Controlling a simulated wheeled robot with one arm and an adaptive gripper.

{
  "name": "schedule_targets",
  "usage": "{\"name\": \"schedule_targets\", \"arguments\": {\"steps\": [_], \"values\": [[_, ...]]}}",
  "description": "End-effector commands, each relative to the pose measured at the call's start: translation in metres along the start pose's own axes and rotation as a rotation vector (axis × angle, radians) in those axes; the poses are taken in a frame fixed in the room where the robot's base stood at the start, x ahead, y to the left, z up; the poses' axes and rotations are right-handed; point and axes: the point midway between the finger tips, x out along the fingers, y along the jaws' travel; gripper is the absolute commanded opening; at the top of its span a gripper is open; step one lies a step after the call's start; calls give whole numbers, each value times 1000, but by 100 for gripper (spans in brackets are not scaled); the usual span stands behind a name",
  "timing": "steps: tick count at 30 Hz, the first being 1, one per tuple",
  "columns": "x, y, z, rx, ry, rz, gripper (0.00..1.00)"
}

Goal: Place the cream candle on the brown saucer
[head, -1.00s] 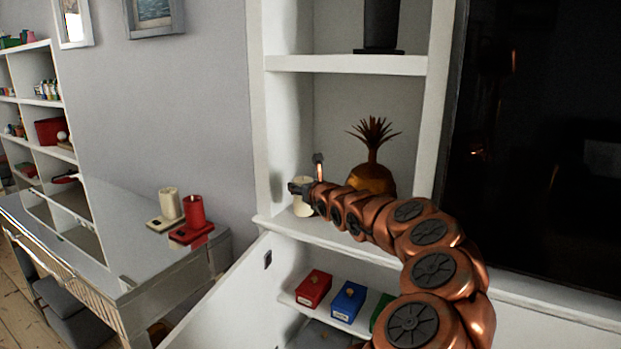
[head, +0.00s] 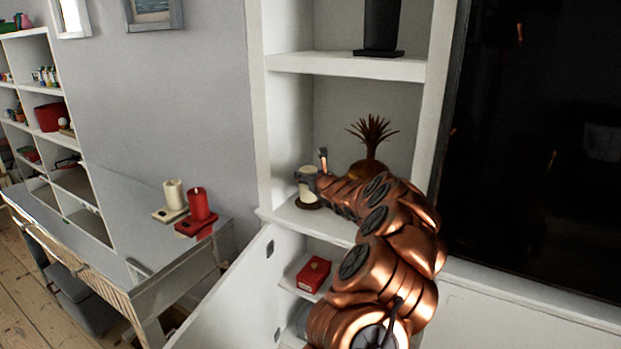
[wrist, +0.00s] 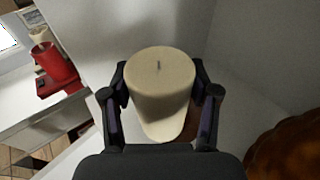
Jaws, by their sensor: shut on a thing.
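The cream candle (head: 308,184) is upright on the left side of the white shelf niche. My gripper (head: 311,178) is shut on it from the right in the head view. The brown saucer (head: 306,205) shows as a dark rim directly under the candle; I cannot tell whether the candle touches it. In the wrist view the candle (wrist: 160,85) stands between both fingers of my gripper (wrist: 160,100). It hides most of what is beneath it; only a brownish patch shows by its lower right side.
A brown pineapple ornament (head: 371,143) stands right of the candle, partly behind my arm. The niche's side wall is close on the left. Below are an open cabinet door (head: 228,298) and a red box (head: 314,273). Another cream candle (head: 173,194) and a red candle (head: 199,204) stand on the desk.

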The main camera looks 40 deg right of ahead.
Motion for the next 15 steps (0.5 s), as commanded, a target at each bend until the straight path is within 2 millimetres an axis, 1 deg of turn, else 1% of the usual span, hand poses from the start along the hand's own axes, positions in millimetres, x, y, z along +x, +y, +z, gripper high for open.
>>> {"name": "schedule_targets", "arguments": {"steps": [9, 15], "values": [[23, -16, 0, -2, 6, 1, 6], [32, -21, 2, 0, 1, 4, 6]]}}
